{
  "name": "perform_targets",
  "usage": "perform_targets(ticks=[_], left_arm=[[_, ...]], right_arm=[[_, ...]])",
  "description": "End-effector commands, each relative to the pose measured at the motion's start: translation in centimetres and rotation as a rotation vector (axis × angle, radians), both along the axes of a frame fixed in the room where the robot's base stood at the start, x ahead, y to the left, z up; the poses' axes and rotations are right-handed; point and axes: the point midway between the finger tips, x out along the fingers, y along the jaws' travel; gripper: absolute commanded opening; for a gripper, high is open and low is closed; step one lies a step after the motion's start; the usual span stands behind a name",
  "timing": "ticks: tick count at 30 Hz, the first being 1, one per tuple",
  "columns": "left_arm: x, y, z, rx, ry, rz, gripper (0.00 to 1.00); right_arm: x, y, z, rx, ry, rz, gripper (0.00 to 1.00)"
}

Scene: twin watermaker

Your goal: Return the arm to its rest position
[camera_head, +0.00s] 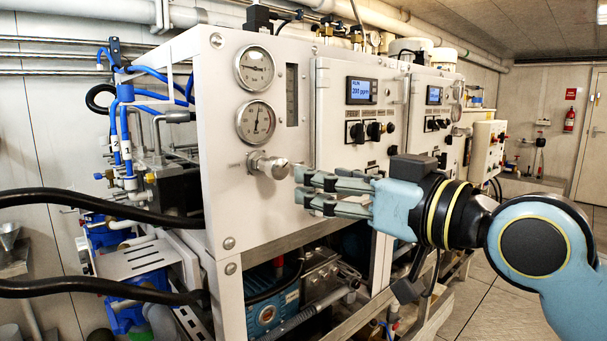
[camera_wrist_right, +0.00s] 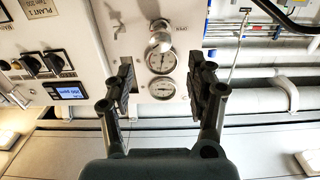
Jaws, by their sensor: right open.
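My right gripper (camera_head: 312,190) is in front of the watermaker's white panel (camera_head: 230,150), its fingers pointing left toward a round silver valve knob (camera_head: 270,165). In the head view the fingertips appear close to the knob's right side. In the right wrist view the two fingers (camera_wrist_right: 165,95) stand apart with nothing between them. The knob (camera_wrist_right: 160,40) shows beyond the tips there, and the fingers are not around it. My left gripper is not in view.
Two gauges (camera_head: 255,121) sit above the knob. A display (camera_head: 362,91) and black rotary switches (camera_head: 374,131) are on the panel behind my right arm. Black hoses (camera_head: 100,205) cross the lower left. Open floor (camera_head: 490,300) lies to the right.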

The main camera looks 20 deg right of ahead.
Motion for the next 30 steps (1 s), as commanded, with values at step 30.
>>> perform_targets(ticks=[30], left_arm=[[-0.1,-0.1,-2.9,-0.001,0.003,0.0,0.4]], right_arm=[[1.3,-3.0,-15.8,0.009,0.249,-0.091,0.56]])
